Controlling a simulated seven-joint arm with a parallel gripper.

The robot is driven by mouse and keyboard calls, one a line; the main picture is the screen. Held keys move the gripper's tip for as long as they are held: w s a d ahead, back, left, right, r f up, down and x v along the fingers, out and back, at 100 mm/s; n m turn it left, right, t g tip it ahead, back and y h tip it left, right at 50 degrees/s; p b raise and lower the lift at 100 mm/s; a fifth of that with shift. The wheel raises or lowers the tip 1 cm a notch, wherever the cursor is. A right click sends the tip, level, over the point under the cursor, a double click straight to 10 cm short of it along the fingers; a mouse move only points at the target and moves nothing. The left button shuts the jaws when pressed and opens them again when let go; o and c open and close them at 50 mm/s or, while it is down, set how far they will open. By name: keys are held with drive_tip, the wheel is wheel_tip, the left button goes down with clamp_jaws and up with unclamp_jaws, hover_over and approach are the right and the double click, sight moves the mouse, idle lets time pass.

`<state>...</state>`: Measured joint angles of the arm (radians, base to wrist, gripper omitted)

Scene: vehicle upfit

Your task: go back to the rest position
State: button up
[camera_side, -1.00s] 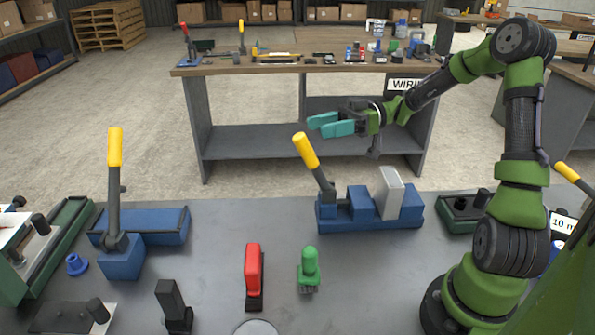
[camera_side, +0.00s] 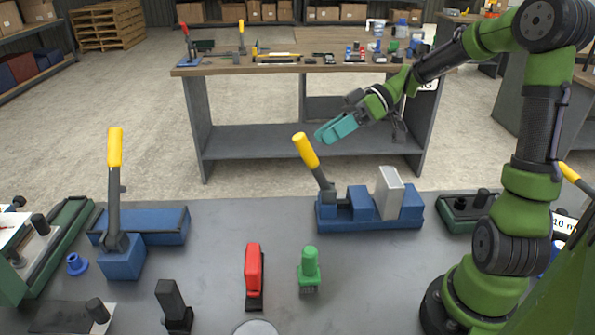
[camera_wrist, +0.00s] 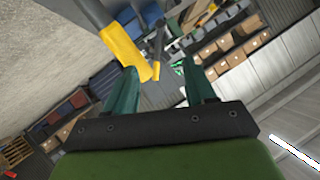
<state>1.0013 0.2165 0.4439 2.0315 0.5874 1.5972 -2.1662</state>
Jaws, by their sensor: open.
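My gripper (camera_side: 336,131) has teal fingers and hangs in the air over the far edge of the grey work table, pointing left and slightly down in the side view. In the wrist view its two fingers (camera_wrist: 160,80) stand apart with nothing held between them. The yellow-handled lever (camera_side: 306,150) of a blue fixture is just below and left of the gripper in the side view. The lever's yellow handle (camera_wrist: 124,50) looms close beside the left finger in the wrist view; I cannot tell whether they touch.
The blue fixture (camera_side: 372,222) holds a grey block (camera_side: 389,192). A second yellow-handled lever (camera_side: 115,170), a red handle (camera_side: 253,268) and a green part (camera_side: 309,265) stand on the grey table (camera_side: 215,235). A wooden-topped bench (camera_side: 290,66) stands behind.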

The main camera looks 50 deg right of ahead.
drive_tip(key=s+a+m+h, duration=0.3)
drive_tip(key=s+m+h, duration=0.1)
drive_tip(key=s+m, duration=0.1)
drive_tip(key=s+a+r+m+t+h, duration=0.1)
drive_tip(key=s+a+m+h, duration=0.3)
drive_tip(key=s, duration=0.4)
drive_tip(key=shift+r+m+t+h, duration=0.3)
drive_tip(key=shift+m+h, duration=0.5)
drive_tip(key=shift+m, duration=0.3)
